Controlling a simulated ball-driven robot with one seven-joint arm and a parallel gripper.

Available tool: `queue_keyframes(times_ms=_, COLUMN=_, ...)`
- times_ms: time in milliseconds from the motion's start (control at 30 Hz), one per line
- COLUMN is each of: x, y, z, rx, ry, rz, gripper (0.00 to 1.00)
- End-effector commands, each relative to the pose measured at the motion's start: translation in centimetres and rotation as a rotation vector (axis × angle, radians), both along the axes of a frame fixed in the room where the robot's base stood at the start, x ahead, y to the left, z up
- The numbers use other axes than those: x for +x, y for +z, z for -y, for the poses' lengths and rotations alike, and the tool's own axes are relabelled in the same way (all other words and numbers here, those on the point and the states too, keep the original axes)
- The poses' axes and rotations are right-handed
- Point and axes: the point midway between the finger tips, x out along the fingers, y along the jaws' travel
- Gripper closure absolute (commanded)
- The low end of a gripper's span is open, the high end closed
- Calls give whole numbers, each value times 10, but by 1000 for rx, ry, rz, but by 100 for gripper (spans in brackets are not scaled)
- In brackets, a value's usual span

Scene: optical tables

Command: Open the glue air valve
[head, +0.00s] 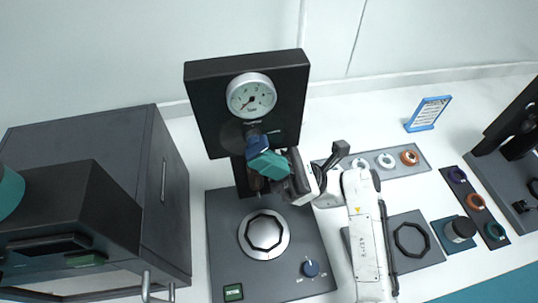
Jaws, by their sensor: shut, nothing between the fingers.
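A black upright panel (205,95) carries a round white gauge (251,96). Below the gauge, a dark blue part (256,145) shows right beside my gripper; it looks like the valve's handle, but I cannot tell which way it is turned. My gripper (264,163), with teal fingers, is shut and empty in front of the panel's lower part. It overlaps the blue part in the picture, and whether they touch is unclear. My gripper hides part of the panel behind it.
A dark cabinet (165,200) stands left. Ring trays (425,160) and a blue-framed sign (428,114) are right.

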Motion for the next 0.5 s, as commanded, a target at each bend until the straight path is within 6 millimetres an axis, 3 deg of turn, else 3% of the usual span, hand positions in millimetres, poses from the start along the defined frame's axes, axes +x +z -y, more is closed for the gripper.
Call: queue_keyframes(times_ms=500, x=-2, y=-1, z=-7, rx=-2, ry=1, rz=1, gripper=100)
